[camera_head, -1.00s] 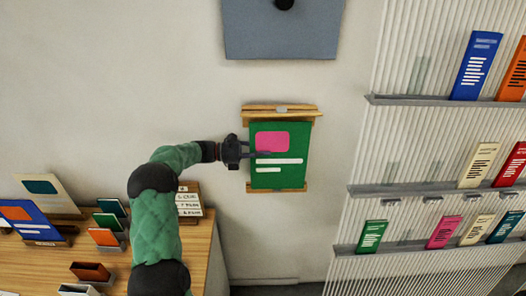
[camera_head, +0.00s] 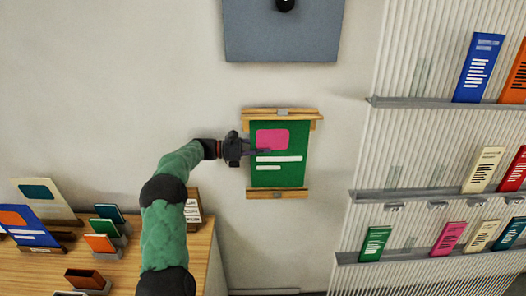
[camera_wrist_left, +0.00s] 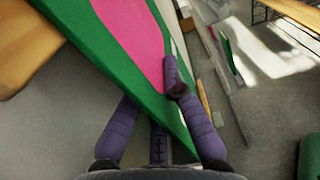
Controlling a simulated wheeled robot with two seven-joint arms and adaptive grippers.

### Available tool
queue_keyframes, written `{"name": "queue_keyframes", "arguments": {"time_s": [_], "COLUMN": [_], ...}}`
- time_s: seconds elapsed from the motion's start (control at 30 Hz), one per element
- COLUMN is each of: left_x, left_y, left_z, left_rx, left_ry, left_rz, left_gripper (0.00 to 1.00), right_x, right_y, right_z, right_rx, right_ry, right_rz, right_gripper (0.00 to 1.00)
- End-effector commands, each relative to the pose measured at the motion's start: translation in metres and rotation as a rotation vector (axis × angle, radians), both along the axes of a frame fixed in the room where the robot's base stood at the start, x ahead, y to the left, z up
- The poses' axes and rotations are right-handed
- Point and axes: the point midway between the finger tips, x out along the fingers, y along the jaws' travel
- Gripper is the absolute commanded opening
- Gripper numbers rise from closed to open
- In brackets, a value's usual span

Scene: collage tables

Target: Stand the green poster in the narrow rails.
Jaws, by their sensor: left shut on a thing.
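The green poster (camera_head: 279,174), with a pink block and white bars, is upright in front of the wall. My left gripper (camera_head: 258,150) is shut on its left edge. In the left wrist view the poster (camera_wrist_left: 113,45) slants between my fingers (camera_wrist_left: 160,100), one finger in front and the other partly hidden behind it. The narrow rails are wooden: an upper rail (camera_head: 262,114) just above the poster and a lower rail (camera_head: 278,194) just below it. The poster's bottom edge is close to the lower rail; I cannot tell whether it is seated. My right gripper is not in view.
A ribbed wall rack (camera_head: 405,150) with several shelves of cards stands on the right. A grey panel (camera_head: 280,35) hangs above. A wooden table (camera_head: 150,250) at lower left carries cards in holders. The wall left of the rails is bare.

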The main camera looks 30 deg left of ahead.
Motion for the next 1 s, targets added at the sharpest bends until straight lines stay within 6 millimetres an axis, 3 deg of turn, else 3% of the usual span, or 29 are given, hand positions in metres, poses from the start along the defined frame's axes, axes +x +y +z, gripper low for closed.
{"name": "queue_keyframes", "arguments": {"time_s": [1.0], "left_x": [0.0], "left_y": [0.0], "left_z": [0.0], "left_rx": [0.001], "left_ry": [-0.001], "left_rz": [0.0], "left_gripper": [0.0], "right_x": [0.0], "right_y": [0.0], "right_z": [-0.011], "right_rx": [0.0], "right_ry": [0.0], "right_rz": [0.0], "right_gripper": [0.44]}}
